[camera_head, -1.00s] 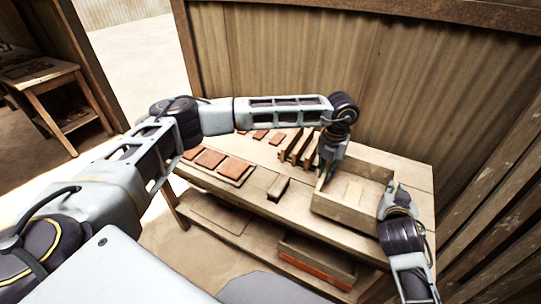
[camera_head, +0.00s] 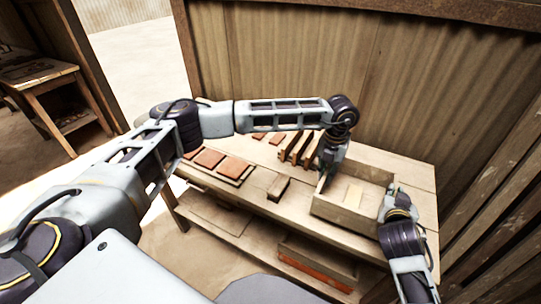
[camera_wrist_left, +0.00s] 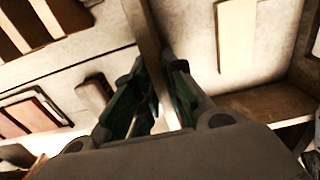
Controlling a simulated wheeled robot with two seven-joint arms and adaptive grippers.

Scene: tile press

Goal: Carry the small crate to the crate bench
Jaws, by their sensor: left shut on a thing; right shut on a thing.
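The small crate (camera_head: 338,211) is an open wooden box on the right part of the wooden bench, with a pale block (camera_head: 353,196) inside on its floor. My left gripper (camera_head: 327,172) is shut on the crate's left wall. In the left wrist view its green-padded fingers (camera_wrist_left: 152,100) sit on both sides of that wall (camera_wrist_left: 145,35). My right gripper (camera_head: 389,194) is shut on the crate's right wall; its fingertips are small in the head view. The crate looks level and appears to rest on the bench top, though a small gap underneath cannot be ruled out.
Left of the crate lie a wooden block (camera_head: 278,187), reddish tiles (camera_head: 208,158) and upright racks holding tiles (camera_head: 300,148). Another crate (camera_head: 316,264) sits on the lower shelf. A corrugated wall stands behind the bench. Another table (camera_head: 50,92) is at far left.

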